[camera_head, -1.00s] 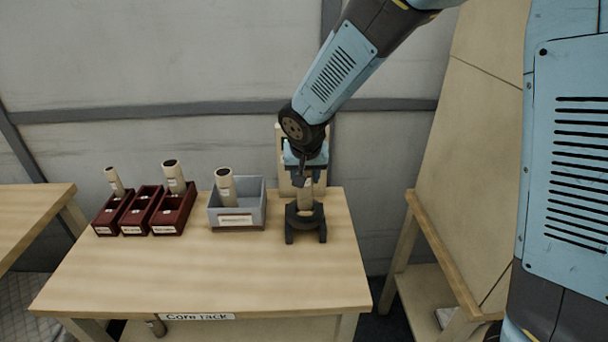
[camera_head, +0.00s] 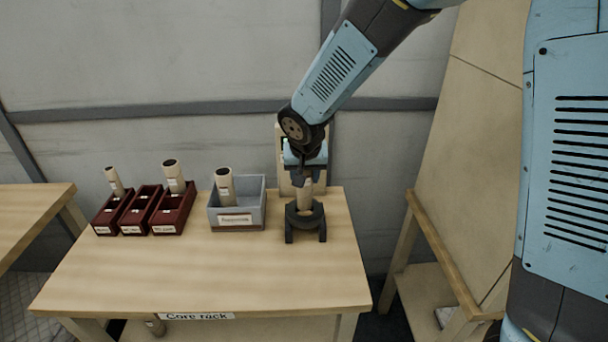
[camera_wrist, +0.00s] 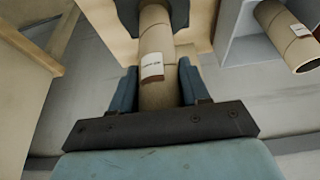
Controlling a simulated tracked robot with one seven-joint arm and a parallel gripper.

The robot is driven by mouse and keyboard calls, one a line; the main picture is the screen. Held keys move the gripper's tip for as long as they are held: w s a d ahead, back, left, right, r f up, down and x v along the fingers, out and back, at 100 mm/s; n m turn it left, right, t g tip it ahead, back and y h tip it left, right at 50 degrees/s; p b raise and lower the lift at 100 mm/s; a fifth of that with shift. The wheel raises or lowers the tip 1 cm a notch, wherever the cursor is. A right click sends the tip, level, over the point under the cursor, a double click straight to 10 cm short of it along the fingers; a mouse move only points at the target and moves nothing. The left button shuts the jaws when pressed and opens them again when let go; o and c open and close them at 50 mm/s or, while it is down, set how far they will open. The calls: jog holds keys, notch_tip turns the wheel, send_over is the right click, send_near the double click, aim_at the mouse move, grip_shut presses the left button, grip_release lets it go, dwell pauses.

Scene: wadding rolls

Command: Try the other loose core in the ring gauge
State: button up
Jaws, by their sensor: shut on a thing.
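My gripper (camera_head: 305,177) is shut on a tan cardboard core (camera_head: 305,195) above the dark ring gauge (camera_head: 305,221) at the table's right side. The core stands about upright, and its lower end meets the ring; I cannot tell how deep it sits in it. In the wrist view the core (camera_wrist: 156,42), with a white label, lies between the blue fingers (camera_wrist: 158,88), and the dark gauge (camera_wrist: 179,13) shows on both sides of its far part. Another tan core (camera_head: 225,186) leans in the grey bin (camera_head: 251,212); it also shows in the wrist view (camera_wrist: 284,30).
The table's front (camera_head: 200,275) is clear. A pale board (camera_head: 295,157) stands behind the gauge.

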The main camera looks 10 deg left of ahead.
aim_at(305, 192)
jog(key=shift+f, duration=2.85)
dwell(5.1)
